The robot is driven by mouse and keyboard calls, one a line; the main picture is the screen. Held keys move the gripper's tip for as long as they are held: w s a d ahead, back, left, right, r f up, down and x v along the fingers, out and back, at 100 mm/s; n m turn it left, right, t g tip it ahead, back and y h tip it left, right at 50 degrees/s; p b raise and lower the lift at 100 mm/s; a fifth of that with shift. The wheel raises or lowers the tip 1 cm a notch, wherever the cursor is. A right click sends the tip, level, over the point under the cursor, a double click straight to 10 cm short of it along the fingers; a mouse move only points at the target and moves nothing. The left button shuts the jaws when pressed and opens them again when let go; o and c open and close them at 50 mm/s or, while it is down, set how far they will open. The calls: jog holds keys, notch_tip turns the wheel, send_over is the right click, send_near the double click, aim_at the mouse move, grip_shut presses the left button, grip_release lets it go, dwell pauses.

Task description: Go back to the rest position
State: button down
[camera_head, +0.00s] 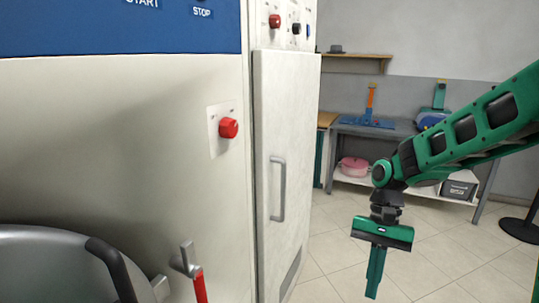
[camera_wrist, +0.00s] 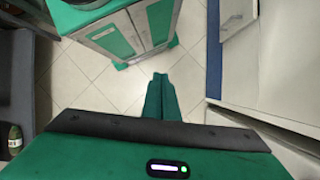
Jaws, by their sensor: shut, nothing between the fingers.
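My gripper (camera_head: 374,274) hangs from my green and black arm on the right of the head view and points straight down over the tiled floor. Its fingers are together and hold nothing. In the wrist view my gripper (camera_wrist: 160,82) shows its two green fingers side by side above the floor. It touches nothing in either view.
A large cream machine (camera_head: 110,150) with a red knob (camera_head: 229,128) fills the left. Beside it is a white door (camera_head: 290,170) with a metal handle. A grey table (camera_head: 385,130) with a pink basin (camera_head: 354,167) below stands behind. Tiled floor between is clear.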

jog(key=s+d+r+t, duration=0.2)
jog(key=s+d, duration=0.6)
jog(key=s, duration=0.1)
jog(key=s+d+r+t+h, duration=0.1)
jog(key=s+d+r+t, duration=0.1)
jog(key=s+d, duration=0.6)
jog(key=shift+s+d+r+t+h, duration=0.35)
jog(key=shift+d+r, duration=0.3)
jog(key=shift+r, duration=0.15)
